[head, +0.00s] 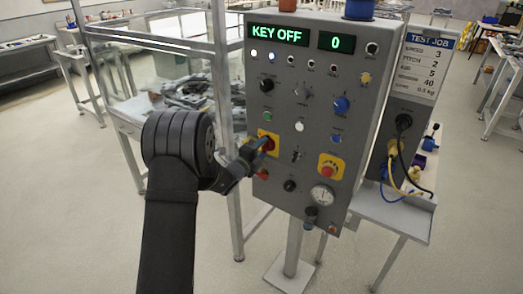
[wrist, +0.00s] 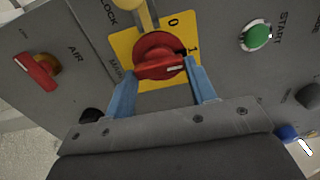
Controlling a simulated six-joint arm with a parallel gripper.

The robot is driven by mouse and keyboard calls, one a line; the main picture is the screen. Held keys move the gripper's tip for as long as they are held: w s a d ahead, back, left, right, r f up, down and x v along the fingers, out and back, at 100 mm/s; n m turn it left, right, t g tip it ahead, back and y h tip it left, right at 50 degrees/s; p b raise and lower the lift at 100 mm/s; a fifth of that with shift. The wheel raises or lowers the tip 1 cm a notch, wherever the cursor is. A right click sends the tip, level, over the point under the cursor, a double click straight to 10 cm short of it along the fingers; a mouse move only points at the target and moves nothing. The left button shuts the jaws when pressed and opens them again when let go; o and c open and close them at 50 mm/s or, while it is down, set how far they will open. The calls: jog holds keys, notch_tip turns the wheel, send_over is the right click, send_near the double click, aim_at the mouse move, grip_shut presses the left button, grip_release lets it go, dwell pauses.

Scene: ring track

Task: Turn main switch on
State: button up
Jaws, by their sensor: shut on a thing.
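The main switch is a red rotary knob on a yellow plate (head: 275,133), left of the middle of the grey control panel. In the wrist view the red knob (wrist: 158,52) fills the middle, with "0" and "1" on its yellow plate (wrist: 123,47). The white mark on its grip bar points right, near the "1". My gripper (head: 260,149) reaches it from the left. In the wrist view my gripper (wrist: 160,78) has its blue fingers on either side of the grip bar, shut on it. The panel display (head: 277,34) reads "KEY OFF", and the second display (head: 336,42) reads "0".
In the wrist view a red AIR lever (wrist: 38,70) is left of the switch and a green START button (wrist: 256,36) is right. A yellow LOCK stalk (wrist: 145,14) stands close above. A red emergency button (head: 329,170) is at the panel's lower right.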

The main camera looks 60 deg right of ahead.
jog(key=o, duration=1)
jog(key=a, duration=1.7)
jog(key=shift+a, duration=0.25)
jog(key=shift+d, duration=0.15)
jog(key=d, duration=1.7)
jog(key=shift+d, duration=0.1)
